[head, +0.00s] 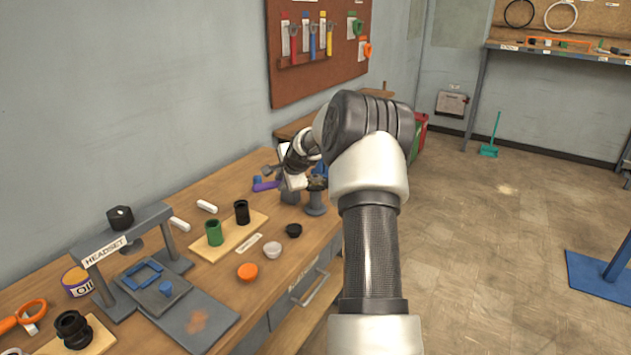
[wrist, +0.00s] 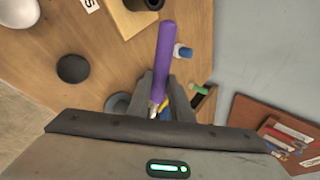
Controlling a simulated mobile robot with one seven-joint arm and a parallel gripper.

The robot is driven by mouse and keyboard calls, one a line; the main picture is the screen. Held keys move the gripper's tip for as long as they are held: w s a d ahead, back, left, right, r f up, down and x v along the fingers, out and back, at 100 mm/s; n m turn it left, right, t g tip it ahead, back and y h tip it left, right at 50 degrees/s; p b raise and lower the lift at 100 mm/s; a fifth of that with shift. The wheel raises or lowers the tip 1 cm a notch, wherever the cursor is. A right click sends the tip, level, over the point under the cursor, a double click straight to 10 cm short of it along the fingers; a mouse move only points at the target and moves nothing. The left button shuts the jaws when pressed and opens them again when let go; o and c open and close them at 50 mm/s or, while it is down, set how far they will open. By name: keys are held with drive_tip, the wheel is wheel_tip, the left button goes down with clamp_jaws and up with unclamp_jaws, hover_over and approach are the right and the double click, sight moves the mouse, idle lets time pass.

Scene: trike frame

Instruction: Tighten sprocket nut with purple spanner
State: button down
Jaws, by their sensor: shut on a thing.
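The purple spanner (head: 265,186) shows at the left of my gripper in the head view, over the far end of the wooden bench. In the wrist view its purple handle (wrist: 163,55) points up the picture from between my fingers. My gripper (wrist: 165,92) is shut on the spanner. A metal part of it shows just below the handle; the rest is hidden by the fingers and palm. In the head view a grey stand (head: 316,204) with a dark part on top stands beside my gripper. I cannot make out the sprocket nut in either view.
The headset press (head: 125,242), green cup (head: 214,233), black cup (head: 242,212), orange cap (head: 247,271) and white cap (head: 272,249) are on the nearer bench. A tool board (head: 318,45) hangs on the wall behind. Open floor lies to the right.

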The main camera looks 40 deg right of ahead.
drive_tip(key=shift+w+r+m+h+p, duration=0.1)
drive_tip(key=shift+w+m+h+p, duration=0.65)
drive_tip(key=shift+p, duration=0.65)
idle(0.4)
drive_tip(key=shift+w+d+m+g+h+p, duration=0.25)
drive_tip(key=shift+w+m+p, duration=0.25)
drive_tip(key=shift+p, duration=0.55)
drive_tip(key=shift+w+d+m+g+h+p, duration=0.1)
drive_tip(key=shift+w+d+m+h+p, duration=0.3)
drive_tip(key=shift+p, duration=0.6)
drive_tip(key=shift+w+m+g+h+p, duration=0.2)
drive_tip(key=shift+w+m+p, duration=0.4)
drive_tip(key=shift+p, duration=0.45)
idle(0.5)
drive_tip(key=shift+w+d+m+g+h+p, duration=0.3)
drive_tip(key=shift+w+m+h+p, duration=0.1)
drive_tip(key=shift+w+m+p, duration=0.2)
idle(0.4)
drive_tip(key=shift+w+d+r+m+g+h+b, duration=0.1)
drive_tip(key=shift+w+d+m+g+h+b, duration=0.3)
drive_tip(key=shift+w+d+m+b, duration=0.2)
idle(0.3)
drive_tip(key=shift+s+a+n+t, duration=0.25)
drive_tip(key=shift+s+n, duration=0.1)
drive_tip(key=shift+s, duration=0.1)
